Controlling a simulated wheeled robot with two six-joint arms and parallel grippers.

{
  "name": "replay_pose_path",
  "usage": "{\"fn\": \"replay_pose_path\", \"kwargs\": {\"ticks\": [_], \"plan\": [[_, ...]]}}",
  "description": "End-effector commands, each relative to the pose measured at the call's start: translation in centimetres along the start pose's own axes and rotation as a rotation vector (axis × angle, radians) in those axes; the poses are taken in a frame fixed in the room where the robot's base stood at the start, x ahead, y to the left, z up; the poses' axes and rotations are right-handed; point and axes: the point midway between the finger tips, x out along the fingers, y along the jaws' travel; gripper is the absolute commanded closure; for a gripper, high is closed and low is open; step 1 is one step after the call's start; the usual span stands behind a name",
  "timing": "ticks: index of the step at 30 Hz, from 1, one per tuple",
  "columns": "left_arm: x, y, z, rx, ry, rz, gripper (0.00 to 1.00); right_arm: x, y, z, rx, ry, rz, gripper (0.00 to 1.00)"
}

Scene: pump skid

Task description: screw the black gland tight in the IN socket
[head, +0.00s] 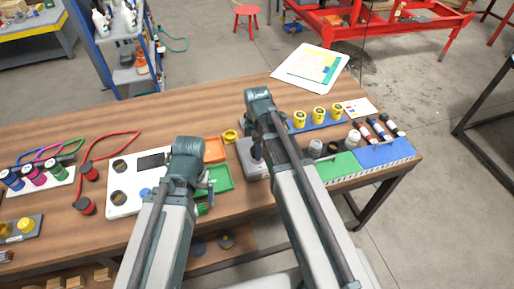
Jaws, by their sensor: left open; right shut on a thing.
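A grey box (247,168) stands on the bench at the middle, partly hidden behind my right arm. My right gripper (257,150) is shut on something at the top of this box. The held thing is small and dark and mostly hidden, so I cannot tell how it sits in the box. No IN marking is readable, and I cannot clearly make out the black gland. My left gripper (207,190) is open, low over the bench beside the green tray (221,177), left of the grey box. Its fingertips are small and partly hidden by my own wrist.
A white panel (124,203) with a dark screen lies left of my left gripper. An orange tray (214,150) and yellow ring (230,135) are behind. Yellow cans (319,114), a green mat (339,166) and a blue mat (385,154) fill the right. Red cables (104,137) lie left.

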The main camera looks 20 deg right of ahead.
Motion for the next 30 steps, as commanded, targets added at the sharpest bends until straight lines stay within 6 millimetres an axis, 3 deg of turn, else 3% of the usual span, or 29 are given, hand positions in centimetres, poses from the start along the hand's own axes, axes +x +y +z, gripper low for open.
{"fn": "replay_pose_path", "kwargs": {"ticks": [6,15,24,30], "plan": [[0.00,0.00,0.00,0.000,0.000,0.000,0.06,0.00,0.01,0.00,0.249,0.000,0.000,0.95],[0.00,0.00,0.00,0.000,0.000,0.000,0.06,0.00,0.01,0.00,0.346,0.000,0.000,0.95],[0.00,0.00,0.00,0.000,0.000,0.000,0.06,0.00,0.01,0.00,0.665,0.000,0.000,0.95],[0.00,0.00,0.00,0.000,0.000,0.000,0.06,0.00,0.00,0.00,0.725,0.000,0.000,0.95]]}}
